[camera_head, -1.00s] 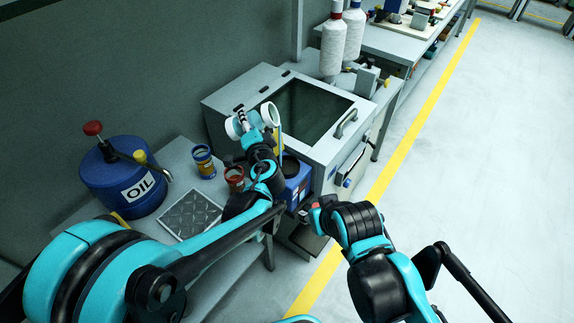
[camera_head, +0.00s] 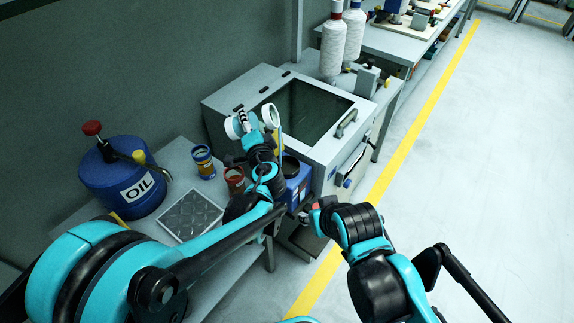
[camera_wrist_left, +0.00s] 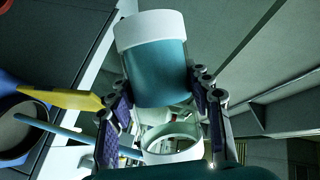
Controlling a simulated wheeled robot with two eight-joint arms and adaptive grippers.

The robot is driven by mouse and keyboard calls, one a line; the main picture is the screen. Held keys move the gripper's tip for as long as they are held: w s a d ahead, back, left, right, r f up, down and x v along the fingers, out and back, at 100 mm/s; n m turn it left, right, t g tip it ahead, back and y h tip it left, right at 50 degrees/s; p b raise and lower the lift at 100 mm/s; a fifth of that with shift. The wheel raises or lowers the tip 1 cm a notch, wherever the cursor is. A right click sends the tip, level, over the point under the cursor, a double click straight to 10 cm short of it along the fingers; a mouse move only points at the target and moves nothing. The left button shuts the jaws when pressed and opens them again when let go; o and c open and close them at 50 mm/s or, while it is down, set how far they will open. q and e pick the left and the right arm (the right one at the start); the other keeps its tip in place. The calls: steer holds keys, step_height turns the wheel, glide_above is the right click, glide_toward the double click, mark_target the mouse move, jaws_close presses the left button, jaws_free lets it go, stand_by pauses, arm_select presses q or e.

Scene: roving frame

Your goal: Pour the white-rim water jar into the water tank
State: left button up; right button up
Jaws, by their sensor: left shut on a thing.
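The white-rim jar (camera_wrist_left: 152,75) is between the two fingers of my left gripper (camera_wrist_left: 160,112) in the left wrist view. It has a teal body and a broad white band at one end; a second white ring shows below it. In the head view the jar's white rim (camera_head: 270,115) shows at the end of my left gripper (camera_head: 250,125), and the jar looks tipped onto its side. A blue tank (camera_head: 299,184) with a dark round opening stands below and right of the jar, partly hidden by my left arm. My right gripper (camera_head: 315,214) is low beside the tank, its fingers unclear.
A grey cabinet (camera_head: 335,146) with a dark window stands just behind the jar. A blue oil drum (camera_head: 122,188), a blue can (camera_head: 204,162), a red can (camera_head: 235,180) and a grey tray (camera_head: 190,214) sit on the left table. The floor at right is clear.

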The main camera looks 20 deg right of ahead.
arm_select(q)
steer(key=shift+m+b, duration=0.45)
steer(key=shift+m, duration=0.05)
steer(key=shift+c, duration=0.2)
stand_by(1.4)
